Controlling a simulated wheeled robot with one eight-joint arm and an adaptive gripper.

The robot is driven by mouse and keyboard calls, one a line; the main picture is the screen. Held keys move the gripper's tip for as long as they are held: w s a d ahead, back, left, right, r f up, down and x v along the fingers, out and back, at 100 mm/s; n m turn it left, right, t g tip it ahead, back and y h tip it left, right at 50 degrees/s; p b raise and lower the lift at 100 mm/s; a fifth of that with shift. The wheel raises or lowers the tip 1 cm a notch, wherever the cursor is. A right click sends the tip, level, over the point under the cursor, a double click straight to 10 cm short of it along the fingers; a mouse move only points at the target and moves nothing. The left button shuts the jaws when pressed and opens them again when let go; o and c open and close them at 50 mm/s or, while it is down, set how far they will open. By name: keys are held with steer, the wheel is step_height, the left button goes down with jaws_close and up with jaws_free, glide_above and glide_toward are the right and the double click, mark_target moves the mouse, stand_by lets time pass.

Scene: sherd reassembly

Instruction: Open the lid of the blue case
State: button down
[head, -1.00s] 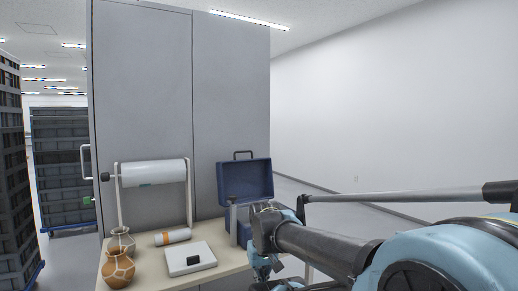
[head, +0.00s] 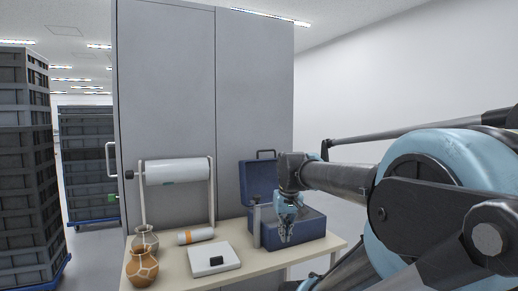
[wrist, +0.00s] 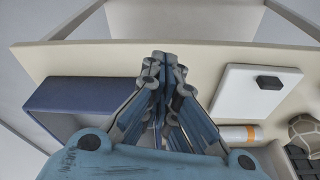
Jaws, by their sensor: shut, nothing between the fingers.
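The blue case (head: 308,232) stands at the right end of the table. Its lid (head: 259,178) is up, tilted back against the grey cabinet, with a dark handle on its top edge. My gripper (head: 286,241) points down in front of the case and hides part of its body and lid. The fingers are shut and hold nothing.
The table (head: 180,276) also bears a white pad with a black block (head: 214,259), a tube with an orange band (head: 196,236), two patterned jars (head: 142,268) and a roll on a stand (head: 177,171). A grey post (head: 256,222) stands close left of the case. Crate stacks (head: 25,160) are at the left.

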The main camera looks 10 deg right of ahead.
steer(key=w+a+r+n, duration=0.1)
steer(key=w+r, duration=1)
steer(key=w, duration=0.4)
steer(key=w+r+n+t+y, duration=0.1)
steer(key=w+r, duration=1)
steer(key=w, duration=0.3)
steer(key=w+a+r+n, duration=0.1)
steer(key=w+r, duration=1)
steer(key=w, duration=0.4)
steer(key=x, duration=0.9)
steer(key=shift+d+f, duration=0.15)
steer(key=shift+f, duration=0.1)
